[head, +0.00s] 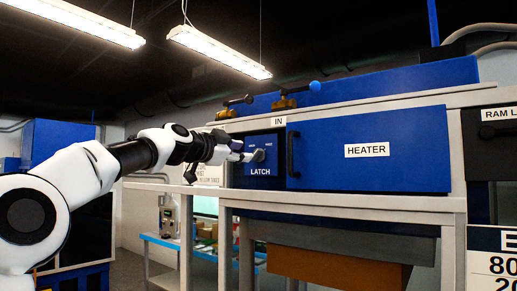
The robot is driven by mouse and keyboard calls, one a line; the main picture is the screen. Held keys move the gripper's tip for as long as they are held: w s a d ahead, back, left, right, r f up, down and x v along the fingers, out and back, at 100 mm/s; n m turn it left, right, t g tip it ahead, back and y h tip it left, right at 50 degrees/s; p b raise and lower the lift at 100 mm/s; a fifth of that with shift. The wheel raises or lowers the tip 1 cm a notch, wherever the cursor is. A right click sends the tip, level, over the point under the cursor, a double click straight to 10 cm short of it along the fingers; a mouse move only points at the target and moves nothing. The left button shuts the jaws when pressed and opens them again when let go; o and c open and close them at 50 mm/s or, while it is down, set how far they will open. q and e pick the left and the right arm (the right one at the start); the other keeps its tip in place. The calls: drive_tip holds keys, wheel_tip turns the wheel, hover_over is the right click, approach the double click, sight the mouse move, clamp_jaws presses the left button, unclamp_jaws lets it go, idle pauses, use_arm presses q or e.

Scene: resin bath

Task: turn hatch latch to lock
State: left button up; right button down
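My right gripper is not in view.
An IN label (278,122) is above the latch panel. Two brass valves with levers, one with a blue ball (314,86), stand on the ledge above. A dark RAM panel (495,132) is at the right. A low bench with small items (205,238) stands behind, below my arm.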

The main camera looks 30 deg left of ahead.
sight(255, 153)
use_arm(q)
drive_tip(key=w, duration=0.1)
drive_tip(key=w+p, duration=0.1)
drive_tip(key=w, duration=0.1)
drive_tip(key=w+d, duration=0.1)
drive_tip(key=w, duration=0.1)
drive_tip(key=shift+w+p, duration=0.2)
drive_tip(key=shift+p, duration=0.2)
drive_tip(key=shift+w+f, duration=0.15)
drive_tip(key=shift+s+a, duration=0.15)
drive_tip(key=shift+s, duration=0.25)
clamp_jaws()
